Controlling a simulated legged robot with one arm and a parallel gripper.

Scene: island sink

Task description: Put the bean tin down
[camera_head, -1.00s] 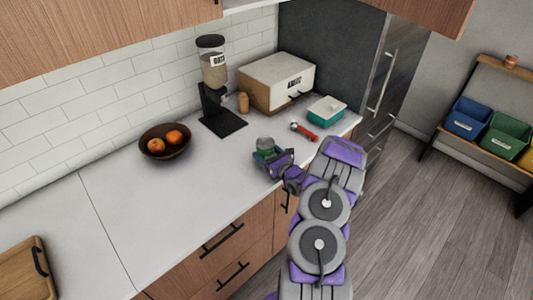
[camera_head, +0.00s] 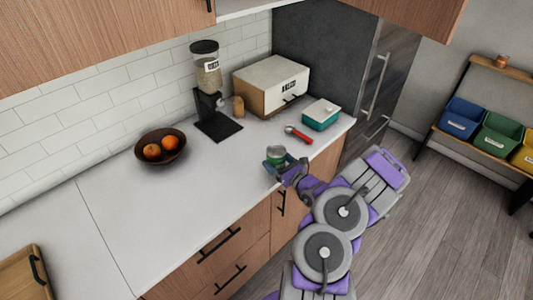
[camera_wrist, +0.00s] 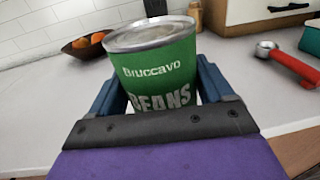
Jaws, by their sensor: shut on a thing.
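The bean tin (camera_wrist: 158,70) is green with a silver lid and the word BEANS on its side. It stands upright between the two blue fingers of my gripper (camera_wrist: 165,98) in the wrist view, and the gripper is shut on it. In the head view the tin (camera_head: 276,155) and my gripper (camera_head: 280,164) are at the front edge of the white counter (camera_head: 180,205). The tin's base is hidden by the gripper, so I cannot tell whether it touches the counter.
A red-handled scoop (camera_head: 298,134) and a teal container (camera_head: 321,115) lie behind and right of the tin. A fruit bowl (camera_head: 161,147), a dispenser (camera_head: 211,95) and a bread box (camera_head: 271,84) stand further back. The counter left of the gripper is clear.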

